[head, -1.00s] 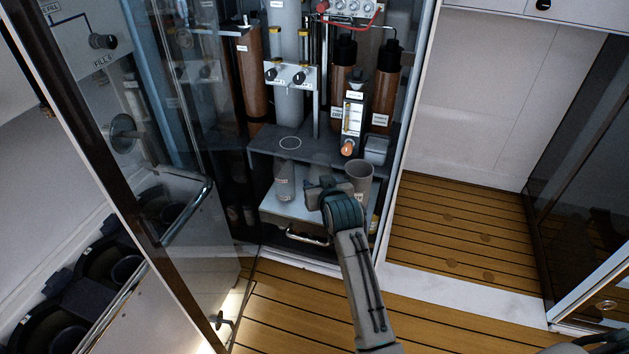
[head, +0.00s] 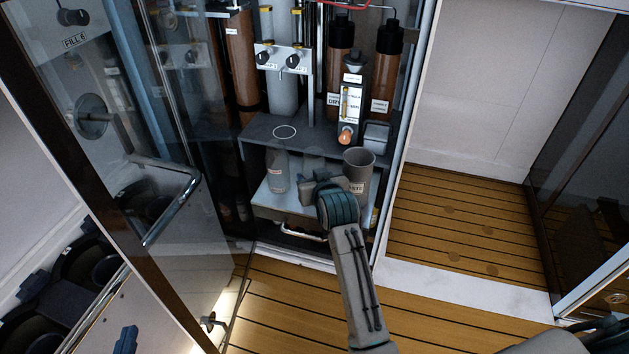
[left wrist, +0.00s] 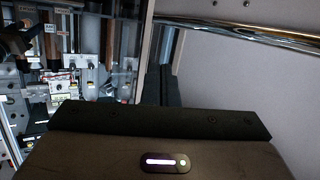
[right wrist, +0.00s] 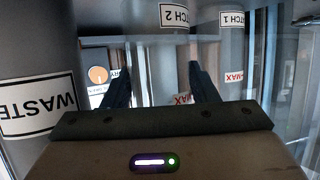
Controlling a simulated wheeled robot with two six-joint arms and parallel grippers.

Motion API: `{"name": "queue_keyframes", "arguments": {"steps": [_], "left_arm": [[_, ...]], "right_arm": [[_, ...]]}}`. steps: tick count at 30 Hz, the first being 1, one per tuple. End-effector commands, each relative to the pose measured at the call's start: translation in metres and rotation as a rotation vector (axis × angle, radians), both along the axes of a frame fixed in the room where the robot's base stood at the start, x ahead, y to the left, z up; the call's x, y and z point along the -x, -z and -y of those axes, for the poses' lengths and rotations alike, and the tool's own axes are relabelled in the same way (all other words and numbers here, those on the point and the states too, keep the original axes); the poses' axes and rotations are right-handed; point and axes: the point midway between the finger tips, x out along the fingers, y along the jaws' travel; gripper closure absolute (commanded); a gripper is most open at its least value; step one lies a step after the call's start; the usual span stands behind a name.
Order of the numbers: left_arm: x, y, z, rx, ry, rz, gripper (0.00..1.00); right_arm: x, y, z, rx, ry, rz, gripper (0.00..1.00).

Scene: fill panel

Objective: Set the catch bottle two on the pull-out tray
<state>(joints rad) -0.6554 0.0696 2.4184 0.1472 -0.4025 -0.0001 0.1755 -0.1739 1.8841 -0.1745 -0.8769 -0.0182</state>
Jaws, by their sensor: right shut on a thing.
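Catch bottle two (head: 314,163) is a clear bottle, partly hidden behind my right gripper (head: 310,188) in the head view. In the right wrist view its "2" label (right wrist: 175,15) shows upside down between the spread fingers (right wrist: 161,85), which are shut on its clear body. It is at the pull-out tray (head: 268,203), a pale tray with a front handle; I cannot tell whether its base touches. My left gripper (head: 125,341) is at the bottom left, away from the bottle. Its fingers (left wrist: 160,88) look close together and empty.
Catch bottle one (head: 278,172) stands left of my right gripper. A grey waste beaker (head: 357,180) stands close on the right. A dark shelf (head: 258,130) with a white ring is above the tray. The open glass door (head: 185,150) is at left.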

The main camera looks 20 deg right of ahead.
Motion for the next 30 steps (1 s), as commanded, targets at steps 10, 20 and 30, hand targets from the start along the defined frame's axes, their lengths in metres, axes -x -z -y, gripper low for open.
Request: {"name": "queue_keyframes", "arguments": {"steps": [10, 20, 30], "left_arm": [[-0.01, -0.023, -0.002, -0.007, -0.009, 0.13, 1.0], [-0.008, -0.019, -0.002, -0.005, -0.008, 0.106, 1.0], [-0.009, -0.02, -0.002, -0.005, -0.008, 0.111, 1.0]], "right_arm": [[0.002, 0.003, 0.0, 0.0, 0.001, 0.001, 0.7], [0.001, 0.006, 0.0, 0.0, 0.001, 0.001, 0.39], [0.001, 0.005, 0.0, 0.0, 0.001, 0.001, 0.25]]}}
